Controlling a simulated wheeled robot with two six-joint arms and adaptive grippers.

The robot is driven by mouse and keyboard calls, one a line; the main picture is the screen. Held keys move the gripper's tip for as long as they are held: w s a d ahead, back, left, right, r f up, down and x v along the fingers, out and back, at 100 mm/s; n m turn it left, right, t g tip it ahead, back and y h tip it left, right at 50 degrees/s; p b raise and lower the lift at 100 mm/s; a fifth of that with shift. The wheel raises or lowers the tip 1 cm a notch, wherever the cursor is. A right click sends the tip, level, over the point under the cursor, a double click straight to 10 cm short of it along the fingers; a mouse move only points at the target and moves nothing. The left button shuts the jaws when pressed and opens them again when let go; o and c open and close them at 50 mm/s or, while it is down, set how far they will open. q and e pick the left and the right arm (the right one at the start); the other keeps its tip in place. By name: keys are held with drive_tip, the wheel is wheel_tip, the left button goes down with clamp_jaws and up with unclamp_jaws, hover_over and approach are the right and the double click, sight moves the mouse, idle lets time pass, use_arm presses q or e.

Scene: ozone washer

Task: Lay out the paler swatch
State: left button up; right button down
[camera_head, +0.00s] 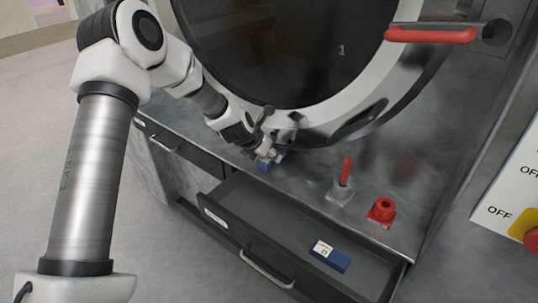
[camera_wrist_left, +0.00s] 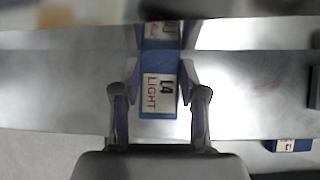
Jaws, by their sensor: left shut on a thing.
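My left gripper (camera_head: 265,153) is shut on a blue swatch (camera_head: 264,164) at the metal ledge below the round door. My right gripper is not in view.
The open dark drawer (camera_head: 283,222) juts out below the ledge (camera_head: 310,187). A red-handled valve (camera_head: 343,182) and a red fitting (camera_head: 382,211) stand on the ledge to the right. The large round door (camera_head: 290,50) is close above the gripper. A red handle (camera_head: 430,34) is at upper right.

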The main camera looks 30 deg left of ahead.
use_arm(q)
drive_tip(key=shift+s, duration=0.1)
drive_tip(key=shift+f, duration=0.1)
drive_tip(key=o, duration=1.1)
drive_tip(key=shift+o, duration=0.2)
drive_tip(key=shift+r, duration=0.45)
drive_tip(key=p+v, duration=0.8)
drive_tip(key=v, duration=0.3)
drive_tip(key=shift+s, duration=0.35)
